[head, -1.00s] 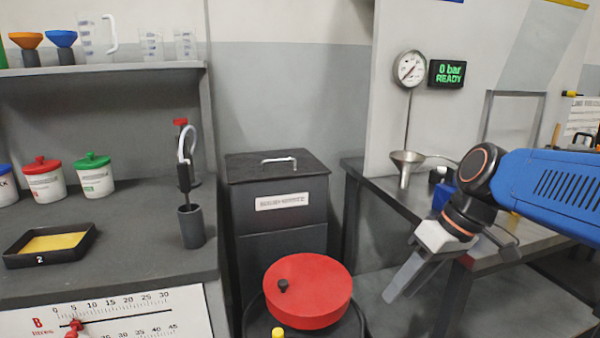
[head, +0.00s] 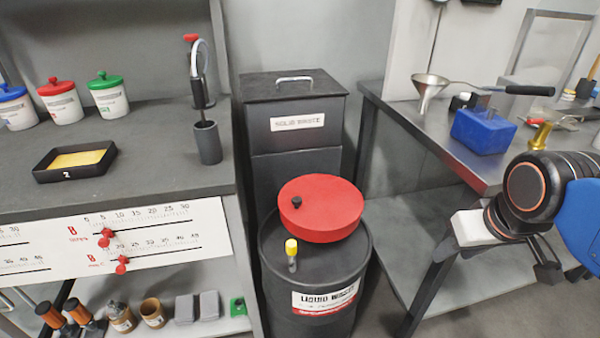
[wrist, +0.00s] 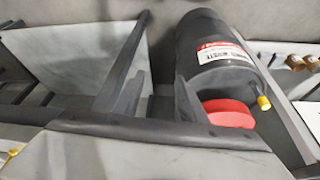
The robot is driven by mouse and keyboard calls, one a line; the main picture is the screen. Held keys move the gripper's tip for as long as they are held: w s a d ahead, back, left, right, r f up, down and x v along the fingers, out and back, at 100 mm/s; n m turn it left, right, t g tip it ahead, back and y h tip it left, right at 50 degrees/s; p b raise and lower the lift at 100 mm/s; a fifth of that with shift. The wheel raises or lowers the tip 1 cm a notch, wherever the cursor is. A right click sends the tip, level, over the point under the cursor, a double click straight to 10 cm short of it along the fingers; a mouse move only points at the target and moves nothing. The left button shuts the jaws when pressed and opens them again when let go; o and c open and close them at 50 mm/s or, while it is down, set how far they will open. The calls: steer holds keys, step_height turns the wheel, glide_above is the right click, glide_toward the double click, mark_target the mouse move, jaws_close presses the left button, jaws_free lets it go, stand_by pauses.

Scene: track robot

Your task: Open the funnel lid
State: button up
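The round red funnel lid (head: 325,212), with a small black knob (head: 297,202), lies flat on the black liquid waste drum (head: 318,298). It looks shut. The lid also shows in the wrist view (wrist: 229,114), where the drum (wrist: 215,60) appears upside down. My gripper (head: 476,228) is at the right in the head view, apart from the lid, near the table's front. Its pale body shows; its fingers cannot be told clearly from the dark table leg behind, so their opening is unclear.
A yellow-capped post (head: 291,252) stands on the drum in front of the lid. A solid waste bin (head: 290,110) stands behind. A metal funnel (head: 428,90) and blue block (head: 482,130) are on that table.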

steer(key=w+a+r+n+g, duration=0.1)
steer(key=w+a+r+n, duration=0.4)
steer(key=w+a+r, duration=0.15)
step_height(320, 180, up, 8)
steer(key=n+g, duration=0.3)
steer(key=n, duration=0.7)
glide_above(297, 198)
steer(key=shift+n, duration=0.3)
step_height(297, 198, down, 17)
steer(key=shift+s, duration=0.1)
jaws_close()
